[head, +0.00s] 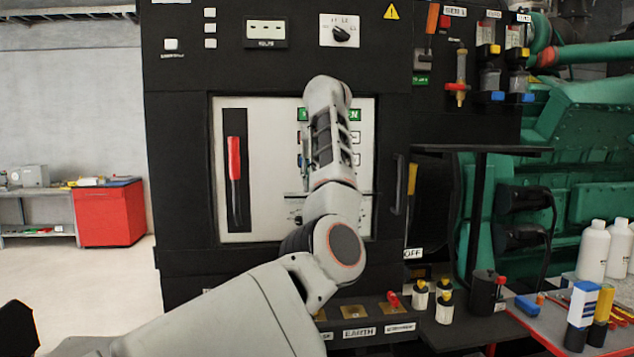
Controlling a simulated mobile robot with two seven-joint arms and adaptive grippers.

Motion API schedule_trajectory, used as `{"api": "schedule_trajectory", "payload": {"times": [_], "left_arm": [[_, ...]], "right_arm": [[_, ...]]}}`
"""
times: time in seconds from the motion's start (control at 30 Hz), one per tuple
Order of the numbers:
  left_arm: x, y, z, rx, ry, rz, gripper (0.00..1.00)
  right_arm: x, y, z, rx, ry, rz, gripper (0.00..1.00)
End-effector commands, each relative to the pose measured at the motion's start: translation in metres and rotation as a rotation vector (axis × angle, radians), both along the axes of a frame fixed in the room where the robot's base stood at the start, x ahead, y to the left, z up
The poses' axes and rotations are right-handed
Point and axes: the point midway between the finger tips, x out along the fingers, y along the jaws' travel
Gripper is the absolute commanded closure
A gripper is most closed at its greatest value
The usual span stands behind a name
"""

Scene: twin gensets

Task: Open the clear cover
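The clear cover is hard to make out. The pale panel (268,135) in the black cabinet's framed opening appears to lie behind it, with a red-handled lever (234,160) in a dark slot at its left. My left arm comes in from the lower left, and its wrist rises in front of the panel's right half. My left gripper (328,95) is seen nearly end-on near the panel's top edge. Its fingers cannot be told apart, and contact with the cover cannot be judged. The arm hides green labels and small windows behind it. My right gripper is out of view.
A black bar handle (398,185) stands right of the panel. A dial (341,34) sits above. A shelf with small bottles (444,305) and a red tray (556,325) are at lower right. Open floor and a red cabinet (108,215) lie left.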

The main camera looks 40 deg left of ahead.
Motion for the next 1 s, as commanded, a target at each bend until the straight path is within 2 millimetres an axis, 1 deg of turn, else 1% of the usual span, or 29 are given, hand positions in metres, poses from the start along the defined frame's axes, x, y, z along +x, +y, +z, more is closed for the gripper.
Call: {"api": "schedule_trajectory", "payload": {"times": [0.23,0.37,0.47,0.7,0.8,1.0], "left_arm": [[-0.001,-0.001,0.004,0.003,-0.003,-0.001,0.68],[-0.005,-0.006,0.013,0.003,-0.006,0.000,0.68],[-0.012,-0.014,0.027,0.002,-0.007,-0.001,0.68],[-0.031,-0.038,0.066,0.003,-0.006,-0.001,0.68],[-0.038,-0.045,0.079,0.002,-0.006,-0.001,0.68],[-0.046,-0.054,0.094,0.001,-0.002,-0.001,0.68]], "right_arm": [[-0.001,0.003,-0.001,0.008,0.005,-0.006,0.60],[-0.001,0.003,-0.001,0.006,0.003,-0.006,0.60],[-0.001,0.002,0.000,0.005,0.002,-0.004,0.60],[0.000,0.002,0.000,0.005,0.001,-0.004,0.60],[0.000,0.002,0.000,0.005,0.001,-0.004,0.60],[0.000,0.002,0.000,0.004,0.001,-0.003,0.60]]}}
